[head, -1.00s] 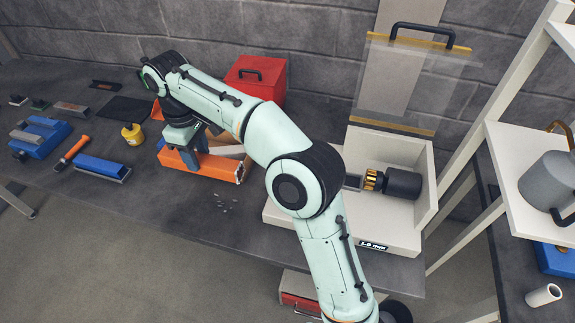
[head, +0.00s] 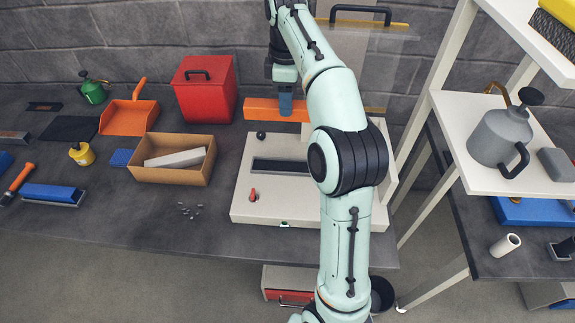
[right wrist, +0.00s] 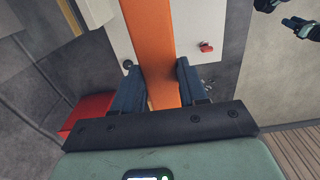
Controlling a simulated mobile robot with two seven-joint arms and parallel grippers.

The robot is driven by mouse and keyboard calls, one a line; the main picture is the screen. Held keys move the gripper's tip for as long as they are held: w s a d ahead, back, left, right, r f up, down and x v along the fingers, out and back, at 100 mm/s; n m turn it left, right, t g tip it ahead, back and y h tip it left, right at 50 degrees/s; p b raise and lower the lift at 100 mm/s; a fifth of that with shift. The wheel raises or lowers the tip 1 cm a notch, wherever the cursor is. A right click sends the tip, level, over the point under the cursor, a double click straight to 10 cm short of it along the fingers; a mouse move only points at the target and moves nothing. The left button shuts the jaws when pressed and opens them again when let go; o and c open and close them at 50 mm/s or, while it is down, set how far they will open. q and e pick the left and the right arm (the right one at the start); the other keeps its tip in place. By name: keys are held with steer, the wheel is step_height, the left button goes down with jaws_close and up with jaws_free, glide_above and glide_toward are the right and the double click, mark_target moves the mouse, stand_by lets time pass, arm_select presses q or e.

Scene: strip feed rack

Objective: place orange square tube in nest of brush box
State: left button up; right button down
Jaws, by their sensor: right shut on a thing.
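My right gripper (head: 285,101) is shut on the orange square tube (head: 260,109). It holds the tube roughly level at the back of the white box (head: 262,209), which appears to be the brush box. The tube's right part is hidden behind my arm in the head view. In the right wrist view the orange tube (right wrist: 150,45) runs up between the two fingers (right wrist: 155,90). A long dark recess (head: 285,166) lies in the white box's top, its right end hidden by my arm. A red knob (head: 253,195) and a black knob (head: 261,135) stand on this box. My left gripper is not seen.
A red bin (head: 205,92) stands to the left of the tube. An open cardboard tray (head: 165,174) with pale bars lies left of the white box. A clear lid (head: 388,45) with yellow strips stands behind. A white shelf rack (head: 447,120) is on the right.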

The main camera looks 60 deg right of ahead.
arm_select(q)
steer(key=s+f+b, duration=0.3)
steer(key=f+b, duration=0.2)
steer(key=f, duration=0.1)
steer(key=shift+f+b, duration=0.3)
steer(key=shift+b, duration=0.05)
arm_select(e)
steer(key=shift+f, duration=9.85)
steer(key=shift+f, duration=0.15)
steer(key=c, duration=0.6)
jaws_free()
steer(key=shift+s, duration=0.1)
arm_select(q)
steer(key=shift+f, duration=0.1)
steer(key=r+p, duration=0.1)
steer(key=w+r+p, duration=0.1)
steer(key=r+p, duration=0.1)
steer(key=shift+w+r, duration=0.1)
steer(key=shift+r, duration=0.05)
arm_select(e)
step_height(320, 180, up, 12)
